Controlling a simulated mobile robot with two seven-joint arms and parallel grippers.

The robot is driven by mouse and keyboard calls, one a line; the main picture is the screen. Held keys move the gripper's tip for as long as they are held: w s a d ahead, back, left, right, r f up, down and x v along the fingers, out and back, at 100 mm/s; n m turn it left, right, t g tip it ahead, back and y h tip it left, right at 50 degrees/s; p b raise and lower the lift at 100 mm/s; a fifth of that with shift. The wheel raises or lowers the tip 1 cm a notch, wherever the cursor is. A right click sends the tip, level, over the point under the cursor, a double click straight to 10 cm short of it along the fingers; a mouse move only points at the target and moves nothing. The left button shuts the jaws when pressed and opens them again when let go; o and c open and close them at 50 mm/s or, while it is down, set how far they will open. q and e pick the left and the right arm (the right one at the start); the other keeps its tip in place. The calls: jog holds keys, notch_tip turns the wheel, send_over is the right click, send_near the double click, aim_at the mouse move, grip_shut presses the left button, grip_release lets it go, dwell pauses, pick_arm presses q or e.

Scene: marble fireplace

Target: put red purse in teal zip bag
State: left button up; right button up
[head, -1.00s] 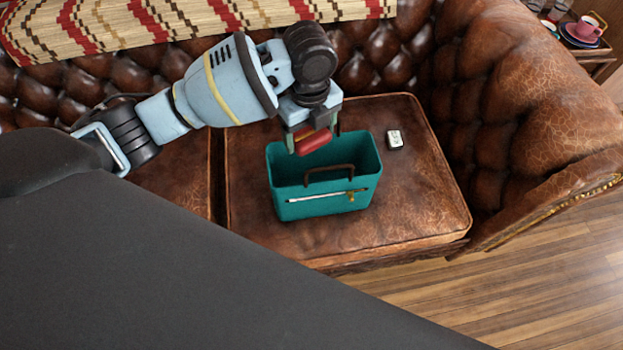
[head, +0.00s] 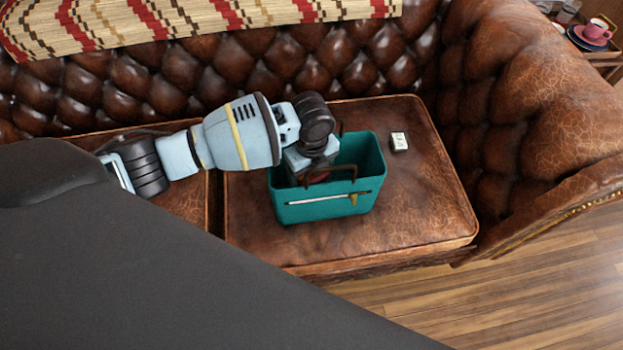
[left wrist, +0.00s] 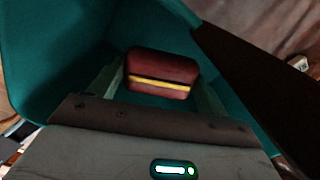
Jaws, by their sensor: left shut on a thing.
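The teal zip bag (head: 330,208) stands upright and open on the brown leather sofa seat, with a dark handle and a zip on its front. My left gripper (left wrist: 160,88) has its fingers down inside the bag, shut on the red purse (left wrist: 162,68). The purse has a yellow stripe and shows between the fingers in the left wrist view, with teal walls around it. In the head view the bag's front wall and my arm hide most of the purse; a little red (head: 320,177) shows behind the handle. My right gripper is not in view.
A small white box-like device (head: 399,141) lies on the seat right of the bag. The sofa's armrest (head: 540,140) rises at the right. A pink cup (head: 596,30) stands on a side table at the top right. The seat in front of the bag is clear.

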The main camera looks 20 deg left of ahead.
aim_at(312, 181)
pick_arm(q)
notch_tip(312, 181, down, 4)
jog(key=shift+r+b, duration=0.25)
jog(key=shift+b, duration=0.2)
jog(key=shift+f, duration=0.3)
jog(key=shift+f, duration=0.4)
jog(key=shift+s+f, duration=0.1)
jog(key=shift+f, duration=0.1)
